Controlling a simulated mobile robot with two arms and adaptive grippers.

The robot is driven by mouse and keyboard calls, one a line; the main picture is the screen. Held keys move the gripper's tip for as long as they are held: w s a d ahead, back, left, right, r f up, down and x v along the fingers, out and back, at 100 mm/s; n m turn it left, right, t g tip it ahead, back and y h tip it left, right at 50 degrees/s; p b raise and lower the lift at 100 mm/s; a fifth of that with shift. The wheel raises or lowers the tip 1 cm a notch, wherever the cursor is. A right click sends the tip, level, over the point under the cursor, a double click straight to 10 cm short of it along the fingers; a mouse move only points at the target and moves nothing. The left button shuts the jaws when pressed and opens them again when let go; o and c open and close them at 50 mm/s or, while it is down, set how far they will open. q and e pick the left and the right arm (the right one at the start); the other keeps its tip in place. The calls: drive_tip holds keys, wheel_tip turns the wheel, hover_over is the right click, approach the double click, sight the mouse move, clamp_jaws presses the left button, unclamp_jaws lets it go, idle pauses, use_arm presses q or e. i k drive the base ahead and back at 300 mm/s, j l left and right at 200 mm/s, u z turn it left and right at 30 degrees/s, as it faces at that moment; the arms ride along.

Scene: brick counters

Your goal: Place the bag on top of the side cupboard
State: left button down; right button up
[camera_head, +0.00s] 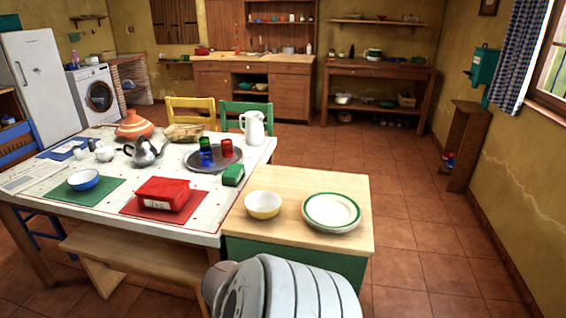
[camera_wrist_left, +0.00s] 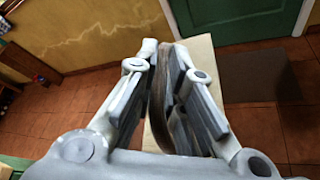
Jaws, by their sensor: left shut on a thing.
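In the left wrist view my left gripper (camera_wrist_left: 170,55) is shut on the bag (camera_wrist_left: 157,92); only a thin, curved brown strip of it shows between the finger pads. The fingers hide most of its shape. A pale wooden top (camera_wrist_left: 207,60) lies behind and below the fingers; I cannot tell how far below. In the head view, a low green cupboard with a pale wooden top (camera_head: 285,210) stands at the right end of the table; I cannot tell whether it is the side cupboard. Neither gripper shows in the head view.
A yellow bowl (camera_head: 263,204) and stacked green-rimmed plates (camera_head: 332,210) stand on the green cupboard. The dining table (camera_head: 110,220) is crowded with dishes. The tiled floor right of it is open. The left wrist view shows a green door (camera_wrist_left: 258,12) and a dark mat (camera_wrist_left: 262,78).

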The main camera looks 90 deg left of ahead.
sight(310, 180)
drive_tip(key=u, duration=1.3)
